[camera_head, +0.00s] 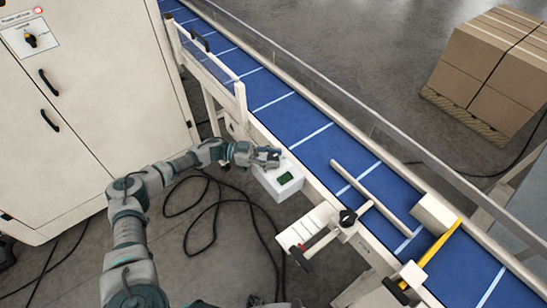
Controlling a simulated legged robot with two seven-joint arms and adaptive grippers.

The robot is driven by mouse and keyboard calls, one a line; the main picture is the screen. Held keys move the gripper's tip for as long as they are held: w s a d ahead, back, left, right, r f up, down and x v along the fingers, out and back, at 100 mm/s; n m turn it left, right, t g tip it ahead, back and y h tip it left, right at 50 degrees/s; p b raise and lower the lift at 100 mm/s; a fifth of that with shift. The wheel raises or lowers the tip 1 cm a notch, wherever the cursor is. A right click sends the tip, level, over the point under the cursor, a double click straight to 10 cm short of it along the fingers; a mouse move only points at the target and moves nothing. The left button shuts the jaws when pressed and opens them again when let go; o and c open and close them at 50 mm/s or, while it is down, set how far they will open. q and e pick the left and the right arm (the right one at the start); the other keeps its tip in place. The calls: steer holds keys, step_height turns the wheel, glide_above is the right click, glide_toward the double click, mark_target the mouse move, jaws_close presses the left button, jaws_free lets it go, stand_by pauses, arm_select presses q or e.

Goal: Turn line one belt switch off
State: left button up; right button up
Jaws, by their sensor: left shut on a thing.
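My left gripper (268,156) is at the side of the blue conveyor belt (311,133). It is shut at the top of a small white switch box (280,182) with a green patch on its face. The box is mounted on the belt's near side rail. My gripper covers the part it is shut on, so the switch knob is hidden and its position cannot be told. My left arm reaches in from the lower left. My right gripper is not in view.
A white cabinet (95,105) with black handles and a rotary switch (32,41) stands at the left. Black cables (215,215) lie on the floor. Guide bars and clamps (347,217) stick out along the belt. Cardboard boxes (490,62) stand on a pallet at the upper right.

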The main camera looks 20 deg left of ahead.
arm_select(q)
steer(key=o, duration=1.2)
steer(key=shift+w+a, duration=0.1)
steer(key=shift+c, duration=0.2)
steer(key=shift+a, duration=0.1)
steer(key=s+a, duration=0.1)
steer(key=a, duration=1.1)
steer(key=shift+f, duration=0.15)
